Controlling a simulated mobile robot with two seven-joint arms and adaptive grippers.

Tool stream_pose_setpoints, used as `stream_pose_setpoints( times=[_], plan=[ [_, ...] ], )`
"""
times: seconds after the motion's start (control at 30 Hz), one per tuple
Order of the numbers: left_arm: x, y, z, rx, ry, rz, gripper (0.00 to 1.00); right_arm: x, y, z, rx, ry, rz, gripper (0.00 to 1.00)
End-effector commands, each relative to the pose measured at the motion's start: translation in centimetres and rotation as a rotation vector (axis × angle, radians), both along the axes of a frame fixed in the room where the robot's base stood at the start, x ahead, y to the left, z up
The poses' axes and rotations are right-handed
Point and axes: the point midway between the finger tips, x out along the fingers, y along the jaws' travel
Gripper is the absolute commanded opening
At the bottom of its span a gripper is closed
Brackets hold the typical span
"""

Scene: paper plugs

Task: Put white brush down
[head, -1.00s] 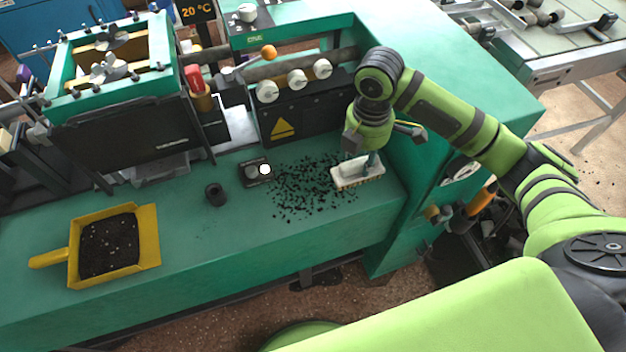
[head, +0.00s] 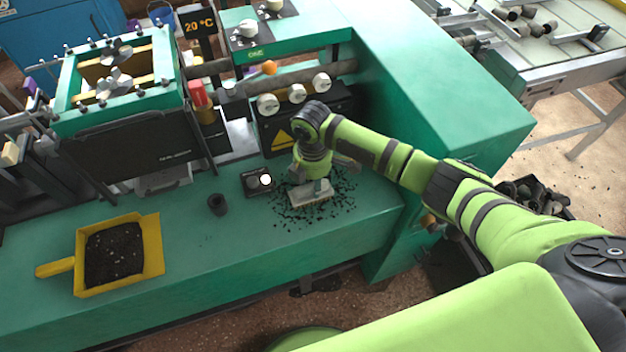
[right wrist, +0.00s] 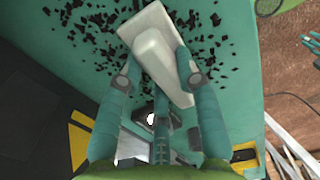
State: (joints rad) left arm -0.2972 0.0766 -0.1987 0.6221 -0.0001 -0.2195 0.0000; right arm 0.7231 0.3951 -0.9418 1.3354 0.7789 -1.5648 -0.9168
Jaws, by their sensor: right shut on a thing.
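The white brush (head: 308,195) is in my right gripper (head: 318,184), at the green work surface among scattered black bits (head: 338,203). In the right wrist view the white brush (right wrist: 158,50) lies between the fingers of my right gripper (right wrist: 155,75), which are shut on its raised handle part. The brush's underside is hidden, so I cannot tell whether its bristles touch the surface.
A yellow dustpan (head: 153,245) filled with dark bits lies on the left. A small black cup (head: 217,204) and a black box with a white button (head: 257,181) stand left of the brush. The green surface (head: 200,270) in front is clear.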

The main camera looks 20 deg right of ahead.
Motion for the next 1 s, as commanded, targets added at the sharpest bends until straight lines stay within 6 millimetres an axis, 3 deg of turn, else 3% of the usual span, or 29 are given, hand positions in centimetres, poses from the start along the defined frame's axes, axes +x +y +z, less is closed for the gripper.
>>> stream_pose_setpoints(
  times=[0.3, 0.33, 0.37, 0.4, 0.77, 0.87, 1.0],
  plan=[
    [-0.3, 0.1, -0.2, 0.001, 0.006, -0.001, 0.29, 0.0, 0.0, -0.4, 0.0, 0.001, -0.001, 0.0],
    [-0.4, 0.1, -0.2, 0.002, 0.006, -0.001, 0.29, 0.0, 0.0, -0.4, 0.0, 0.001, -0.001, 0.42],
    [-0.4, 0.1, -0.2, 0.003, 0.007, -0.002, 0.29, 0.0, 0.0, -0.3, 0.0, 0.001, 0.0, 0.54],
    [-0.4, 0.2, -0.2, 0.003, 0.007, -0.002, 0.29, 0.0, 0.0, -0.3, 0.0, 0.001, -0.001, 0.58],
    [-0.4, 0.3, 0.0, 0.004, 0.007, -0.003, 0.29, 0.0, 0.0, 0.1, 0.0, 0.0, 0.0, 0.58],
    [-0.4, 0.3, -0.2, 0.004, 0.007, -0.003, 0.29, 0.1, 0.0, 1.0, 0.0, -0.002, -0.001, 0.58],
    [-0.4, 0.3, -0.4, 0.004, 0.007, -0.003, 0.29, 0.1, 0.0, 3.7, 0.002, -0.005, 0.001, 0.58]
  ],
)
